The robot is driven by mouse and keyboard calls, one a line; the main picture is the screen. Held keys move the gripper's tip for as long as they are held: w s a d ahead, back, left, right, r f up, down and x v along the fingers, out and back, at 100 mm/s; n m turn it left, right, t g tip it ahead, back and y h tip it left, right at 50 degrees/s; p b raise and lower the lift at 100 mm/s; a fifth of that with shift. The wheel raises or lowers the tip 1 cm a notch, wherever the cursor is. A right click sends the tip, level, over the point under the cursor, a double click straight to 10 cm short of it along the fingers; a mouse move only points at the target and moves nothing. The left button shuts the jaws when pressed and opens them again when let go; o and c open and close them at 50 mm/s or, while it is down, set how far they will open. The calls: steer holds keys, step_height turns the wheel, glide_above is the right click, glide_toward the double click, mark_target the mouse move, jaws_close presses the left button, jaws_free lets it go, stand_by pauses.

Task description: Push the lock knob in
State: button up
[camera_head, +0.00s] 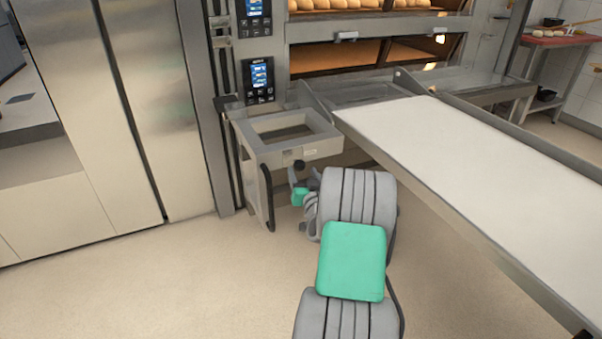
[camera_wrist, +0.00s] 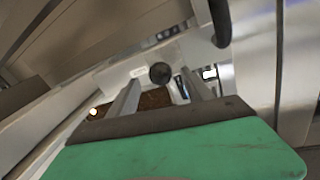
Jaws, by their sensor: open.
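The lock knob (camera_head: 299,164) is a small round black knob on the front of a grey metal frame (camera_head: 322,147) beside the ovens. In the wrist view the knob (camera_wrist: 160,73) shows just beyond and between my two fingers, on a pale bar. My gripper (camera_head: 302,181) is open and empty, just below and in front of the knob in the head view. In the wrist view my gripper (camera_wrist: 161,88) points toward the knob. I cannot tell whether the fingers touch it. How far the knob sticks out is not clear.
A long white loading belt (camera_head: 470,180) lies right of my arm. Deck ovens with bread (camera_head: 340,5) and control panels (camera_head: 260,80) stand behind. A dark curved handle (camera_head: 267,198) hangs on the frame's left side. Steel cabinets (camera_head: 85,120) stand left. The floor at front left is clear.

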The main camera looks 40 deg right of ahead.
mark_target(301, 169)
steer(key=shift+x, duration=1.55)
steer(key=shift+c, duration=0.5)
jaws_close()
